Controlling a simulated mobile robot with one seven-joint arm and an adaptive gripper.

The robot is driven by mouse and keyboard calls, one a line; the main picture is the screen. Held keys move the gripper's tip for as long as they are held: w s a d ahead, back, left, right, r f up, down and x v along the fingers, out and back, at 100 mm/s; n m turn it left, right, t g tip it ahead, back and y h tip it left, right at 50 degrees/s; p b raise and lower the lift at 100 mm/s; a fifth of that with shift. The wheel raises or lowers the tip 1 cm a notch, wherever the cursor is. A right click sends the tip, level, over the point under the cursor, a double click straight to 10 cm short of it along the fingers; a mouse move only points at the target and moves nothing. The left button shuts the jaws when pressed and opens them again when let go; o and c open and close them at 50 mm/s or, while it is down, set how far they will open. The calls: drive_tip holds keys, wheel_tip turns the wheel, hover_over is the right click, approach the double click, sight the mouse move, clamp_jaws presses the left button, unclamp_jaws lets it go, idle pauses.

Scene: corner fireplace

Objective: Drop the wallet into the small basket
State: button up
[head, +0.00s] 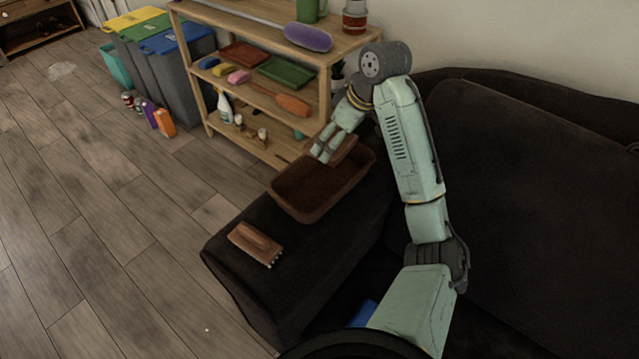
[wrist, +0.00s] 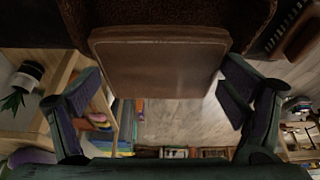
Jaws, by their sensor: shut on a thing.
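The wallet (wrist: 160,65) is a flat brown rectangle. It sits between the two fingers of my gripper (wrist: 160,95) in the wrist view. In the head view my gripper (head: 325,150) is shut on the wallet (head: 346,152), of which only a part shows behind the fingers. The small basket (head: 308,207) is a brown, open, rectangular container on the dark sofa arm. My gripper and the wallet are over its far part, near the back rim. The basket's dark brown surface (wrist: 180,12) also shows at the top of the wrist view.
A brown brush (head: 256,243) lies on the sofa arm (head: 225,255) in front of the basket. A wooden shelf (head: 265,95) with several items stands close behind it. Bins (head: 165,75) stand at the back left. The floor at left is mostly clear.

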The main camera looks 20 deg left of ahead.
drive_tip(key=shift+f+b, duration=1)
drive_tip(key=shift+f, duration=0.55)
drive_tip(key=o, duration=0.9)
drive_tip(key=v, duration=1.2)
drive_tip(key=shift+a+r, duration=0.1)
